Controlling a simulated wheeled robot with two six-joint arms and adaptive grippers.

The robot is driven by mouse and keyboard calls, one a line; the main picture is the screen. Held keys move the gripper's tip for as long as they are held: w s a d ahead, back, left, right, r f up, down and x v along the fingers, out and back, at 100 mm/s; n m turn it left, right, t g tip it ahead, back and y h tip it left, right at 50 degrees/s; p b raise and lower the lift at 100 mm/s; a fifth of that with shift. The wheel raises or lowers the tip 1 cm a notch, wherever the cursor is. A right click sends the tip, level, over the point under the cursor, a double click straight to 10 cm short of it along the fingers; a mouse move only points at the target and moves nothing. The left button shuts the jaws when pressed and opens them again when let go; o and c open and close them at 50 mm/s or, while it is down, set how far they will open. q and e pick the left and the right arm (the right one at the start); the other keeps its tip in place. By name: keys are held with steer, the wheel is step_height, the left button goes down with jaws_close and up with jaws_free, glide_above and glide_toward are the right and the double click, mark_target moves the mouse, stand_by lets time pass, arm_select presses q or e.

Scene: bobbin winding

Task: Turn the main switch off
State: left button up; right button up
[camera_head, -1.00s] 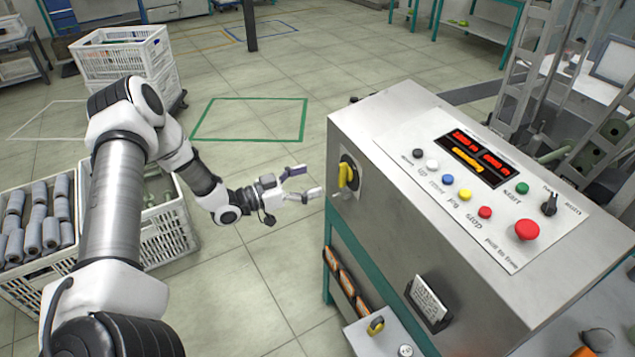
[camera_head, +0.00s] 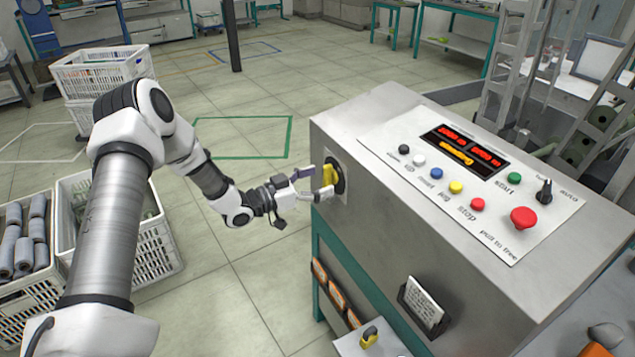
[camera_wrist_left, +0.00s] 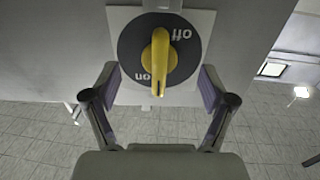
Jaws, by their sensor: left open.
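The main switch is a yellow handle (camera_head: 329,178) on a black round plate on the left side of the grey control cabinet (camera_head: 400,215). In the left wrist view the yellow handle (camera_wrist_left: 160,62) stands upright in the picture, on a disc marked "off" at upper right and "on" at lower left. My left gripper (camera_head: 322,183) is open, with its fingers at the handle in the head view. In the left wrist view its two fingers (camera_wrist_left: 160,92) stand on either side of the handle, with gaps to it. My right gripper is not in view.
The cabinet's top panel carries a lit red display (camera_head: 462,146), several coloured buttons and a red mushroom button (camera_head: 523,218). White crates (camera_head: 150,245) stand on the left, one holding grey rolls (camera_head: 22,240). The floor between the crates and cabinet is clear.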

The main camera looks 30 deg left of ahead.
arm_select(q)
steer(key=shift+b+x, duration=0.65)
steer(key=shift+x, duration=0.4)
